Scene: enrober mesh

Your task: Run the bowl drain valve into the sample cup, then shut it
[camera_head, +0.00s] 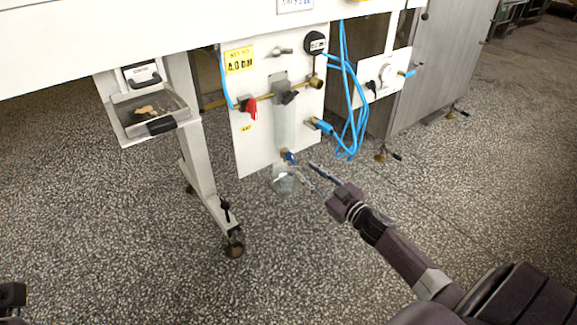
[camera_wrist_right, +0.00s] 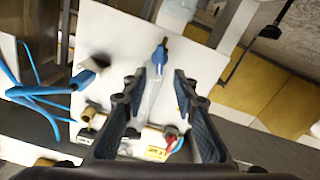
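The clear filter bowl (camera_head: 284,128) hangs upright on a white panel, with the blue drain valve (camera_head: 289,157) at its lower end. The clear sample cup (camera_head: 285,181) is just below the valve. My right gripper (camera_head: 308,174) is open and empty, just right of the valve and cup. In the right wrist view, the picture is turned over: the valve (camera_wrist_right: 160,55) shows beyond the open fingertips (camera_wrist_right: 157,80), with the bowl (camera_wrist_right: 151,97) between the fingers. Whether the valve is open cannot be told. A dark part at the lower left edge seems to be my left gripper (camera_head: 12,296).
The panel (camera_head: 255,155) also carries a red-handled valve (camera_head: 248,106), a dark gauge (camera_head: 315,43) and a blue fitting (camera_head: 320,125). Loose blue hoses (camera_head: 350,100) hang right of it. A tray (camera_head: 150,112) and machine leg (camera_head: 205,175) stand left. The speckled floor in front is clear.

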